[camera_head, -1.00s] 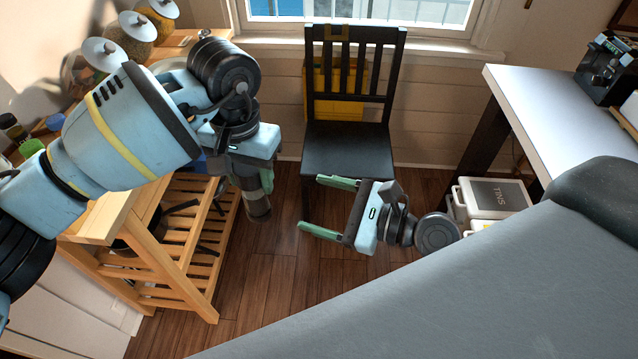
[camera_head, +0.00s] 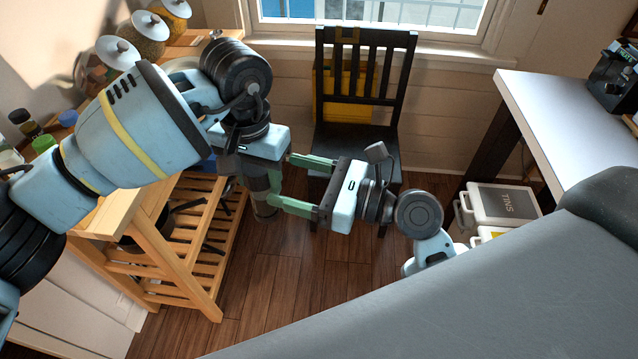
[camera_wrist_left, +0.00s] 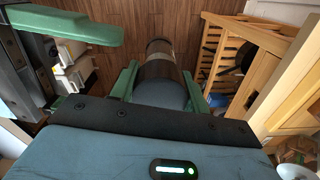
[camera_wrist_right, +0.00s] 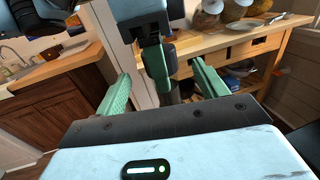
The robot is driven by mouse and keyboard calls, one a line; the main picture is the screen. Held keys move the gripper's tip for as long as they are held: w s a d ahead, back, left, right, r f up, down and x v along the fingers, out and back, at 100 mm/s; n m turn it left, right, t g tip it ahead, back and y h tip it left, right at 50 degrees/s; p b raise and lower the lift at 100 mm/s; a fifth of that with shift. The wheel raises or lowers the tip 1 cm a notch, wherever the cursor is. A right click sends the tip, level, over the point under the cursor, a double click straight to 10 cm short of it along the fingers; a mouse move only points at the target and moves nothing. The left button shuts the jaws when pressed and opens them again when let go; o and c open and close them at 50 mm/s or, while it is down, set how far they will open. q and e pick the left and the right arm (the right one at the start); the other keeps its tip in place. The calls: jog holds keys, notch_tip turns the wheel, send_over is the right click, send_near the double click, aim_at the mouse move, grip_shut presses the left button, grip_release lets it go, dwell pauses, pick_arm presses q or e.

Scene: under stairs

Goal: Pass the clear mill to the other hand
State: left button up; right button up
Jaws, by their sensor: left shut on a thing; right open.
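The clear mill hangs upright in my left gripper. In the left wrist view the mill (camera_wrist_left: 160,66) sits between the two green fingers, its blue-grey end near the palm and a dark band lower down. In the head view the mill (camera_head: 264,207) shows below my left gripper (camera_head: 264,168), partly hidden. My right gripper (camera_head: 281,175) is open, its fingers pointing left toward the mill. In the right wrist view the left gripper's finger and a dark part of the mill (camera_wrist_right: 173,96) appear between my right fingers; I cannot tell whether they touch.
A wooden slatted cart (camera_head: 185,250) stands at the left with lidded jars (camera_head: 150,27) on top. A black chair (camera_head: 360,130) is behind the grippers. The floor below is clear.

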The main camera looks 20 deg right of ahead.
aim_at(258, 171)
jog(key=x, duration=0.7)
jog(key=c, duration=1.1)
pick_arm(q)
jog(key=o, duration=1.5)
pick_arm(e)
jog(key=shift+c, duration=0.6)
